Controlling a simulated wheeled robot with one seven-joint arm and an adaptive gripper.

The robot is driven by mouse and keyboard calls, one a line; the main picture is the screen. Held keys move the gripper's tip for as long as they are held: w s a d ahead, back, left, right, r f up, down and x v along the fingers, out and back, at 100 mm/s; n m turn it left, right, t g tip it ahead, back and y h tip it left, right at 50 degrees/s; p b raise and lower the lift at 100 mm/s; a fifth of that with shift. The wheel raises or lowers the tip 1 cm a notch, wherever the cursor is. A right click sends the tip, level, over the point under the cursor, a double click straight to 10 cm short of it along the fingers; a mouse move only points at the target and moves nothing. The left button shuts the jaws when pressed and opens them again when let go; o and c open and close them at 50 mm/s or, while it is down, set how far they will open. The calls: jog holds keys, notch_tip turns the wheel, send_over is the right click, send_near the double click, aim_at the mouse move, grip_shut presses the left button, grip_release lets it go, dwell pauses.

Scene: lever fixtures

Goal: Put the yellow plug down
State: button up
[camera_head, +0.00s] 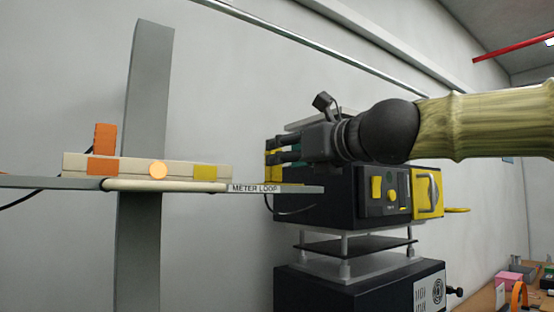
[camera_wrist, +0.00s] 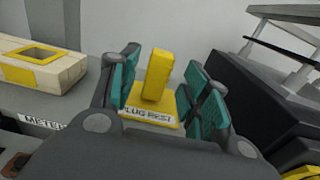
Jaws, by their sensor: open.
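The yellow plug (camera_wrist: 158,75) stands upright on a yellow pad lettered "PLUG REST" (camera_wrist: 165,121) in the wrist view. My gripper (camera_wrist: 164,88) is open, with one teal-padded finger on each side of the plug. Gaps show between the plug and both pads. In the head view my gripper (camera_head: 280,151) points left at the shelf's right end, and the fingers partly hide the yellow plug (camera_head: 270,147).
The grey shelf (camera_head: 300,189) is lettered "METER LOOP". It carries a beige block (camera_head: 130,167) with an orange plug (camera_head: 105,138), a round orange light and a yellow-framed socket (camera_wrist: 34,53). A black instrument box (camera_head: 315,205) stands close below my gripper.

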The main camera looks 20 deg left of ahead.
jog(key=v, duration=0.7)
